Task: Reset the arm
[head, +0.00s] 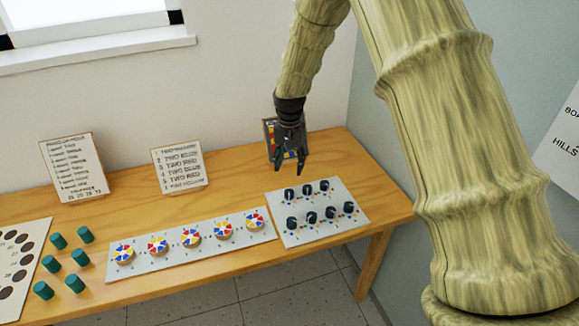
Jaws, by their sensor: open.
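My gripper (288,164) hangs from the arm over the right part of the wooden table, pointing down with its dark fingers apart. It is open and nothing shows between the fingers. It is in front of a small framed picture with coloured patches (269,133), which it partly hides. The white sheet with several dark knobs (318,233) lies just to the right of and below the gripper in the picture. My arm reaches in from the top and covers much of the right side of the view.
The wooden table (345,156) runs along the wall. A white strip (174,256) carries several coloured discs. Several green cylinders (80,257) stand at left beside a board with dark circles (38,240). Two text signs (73,167) (180,167) lean at the back.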

